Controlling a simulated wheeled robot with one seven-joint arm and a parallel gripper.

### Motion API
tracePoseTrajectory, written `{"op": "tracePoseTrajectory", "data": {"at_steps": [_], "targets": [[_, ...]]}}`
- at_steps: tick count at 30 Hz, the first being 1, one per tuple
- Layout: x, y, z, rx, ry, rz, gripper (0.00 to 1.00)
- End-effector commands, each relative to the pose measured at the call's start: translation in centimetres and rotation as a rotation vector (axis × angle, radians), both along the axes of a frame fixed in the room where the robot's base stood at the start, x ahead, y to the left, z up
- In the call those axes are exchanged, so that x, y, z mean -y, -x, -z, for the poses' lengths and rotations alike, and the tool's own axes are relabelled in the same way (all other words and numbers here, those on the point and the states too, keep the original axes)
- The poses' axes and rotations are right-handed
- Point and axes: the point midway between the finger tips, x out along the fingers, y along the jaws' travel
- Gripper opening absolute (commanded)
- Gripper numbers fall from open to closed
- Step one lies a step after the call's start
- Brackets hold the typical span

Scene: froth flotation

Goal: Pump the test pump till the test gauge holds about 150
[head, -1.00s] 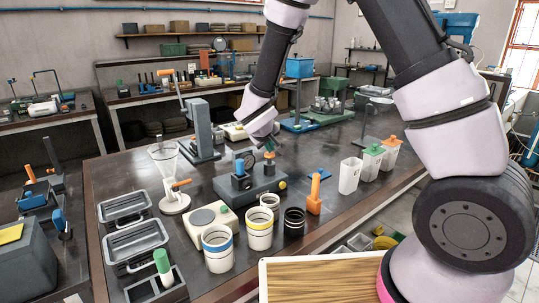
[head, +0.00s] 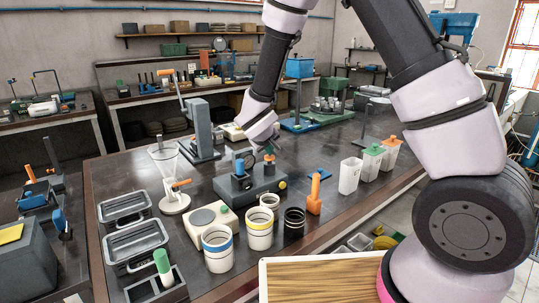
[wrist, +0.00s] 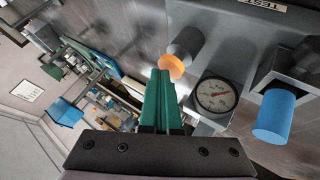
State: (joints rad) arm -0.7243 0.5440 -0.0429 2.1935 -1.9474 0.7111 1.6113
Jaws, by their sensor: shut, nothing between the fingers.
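The test pump is a dark grey block (head: 262,191) on the bench in the head view; its panel (wrist: 235,32) with a "TEST" label shows in the wrist view. The orange-capped plunger (wrist: 171,67) stands on it, right at the fingertips. A blue knob (wrist: 275,116) is further right, also seen in the head view (head: 239,168). My gripper (wrist: 160,74) has green fingers shut and empty; I cannot tell whether they touch the cap.
A glass funnel stand (head: 172,185) is to the left. White containers (head: 350,175) are to the right.

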Motion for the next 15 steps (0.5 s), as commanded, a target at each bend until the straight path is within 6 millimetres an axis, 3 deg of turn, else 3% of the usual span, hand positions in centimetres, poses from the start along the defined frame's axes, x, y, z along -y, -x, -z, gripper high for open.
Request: {"op": "tracePoseTrajectory", "data": {"at_steps": [15], "targets": [[0.05,0.06,0.74,-0.002,0.001,0.0,0.0]]}}
